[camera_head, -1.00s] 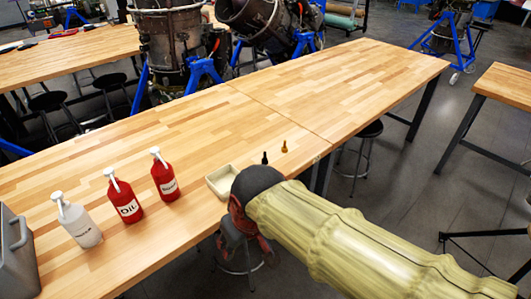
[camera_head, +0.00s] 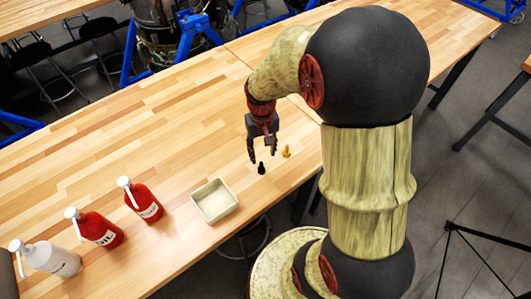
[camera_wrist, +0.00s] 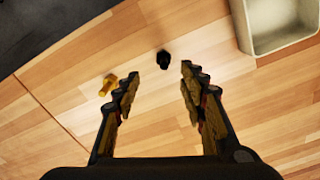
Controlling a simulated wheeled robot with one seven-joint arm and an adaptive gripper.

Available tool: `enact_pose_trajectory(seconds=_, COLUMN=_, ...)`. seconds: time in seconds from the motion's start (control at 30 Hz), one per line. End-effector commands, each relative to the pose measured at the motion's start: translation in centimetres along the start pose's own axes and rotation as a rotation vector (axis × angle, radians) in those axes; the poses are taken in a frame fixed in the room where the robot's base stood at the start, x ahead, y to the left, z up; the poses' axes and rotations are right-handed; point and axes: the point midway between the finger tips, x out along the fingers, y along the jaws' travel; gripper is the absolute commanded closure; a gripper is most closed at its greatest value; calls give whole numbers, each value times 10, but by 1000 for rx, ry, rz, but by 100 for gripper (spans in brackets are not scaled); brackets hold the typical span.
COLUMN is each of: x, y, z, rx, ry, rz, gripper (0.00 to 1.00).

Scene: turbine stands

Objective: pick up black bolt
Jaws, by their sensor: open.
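The black bolt (camera_head: 261,168) stands on the wooden table near its front edge. In the wrist view the black bolt (camera_wrist: 163,60) lies just beyond the fingertips, roughly centred between them and not touched. My gripper (camera_head: 262,160) is open and points down above and just behind the bolt. In the wrist view my gripper (camera_wrist: 158,75) shows its two fingers spread, with nothing between them.
A yellow bolt (camera_head: 287,151) stands close to the right of the black one; it also shows in the wrist view (camera_wrist: 107,84). A cream tray (camera_head: 231,207) sits to the left. Two red bottles (camera_head: 100,230) and a white bottle (camera_head: 50,259) stand farther left.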

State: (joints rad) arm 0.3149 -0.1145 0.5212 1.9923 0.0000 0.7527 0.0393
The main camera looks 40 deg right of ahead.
Motion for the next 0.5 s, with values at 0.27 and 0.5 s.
enact_pose_trajectory(seconds=0.27, x=25, y=-1, z=-2, rx=4, ry=8, rz=0, gripper=58)
enact_pose_trajectory(seconds=0.5, x=47, y=-4, z=1, rx=3, ry=7, rz=0, gripper=58)
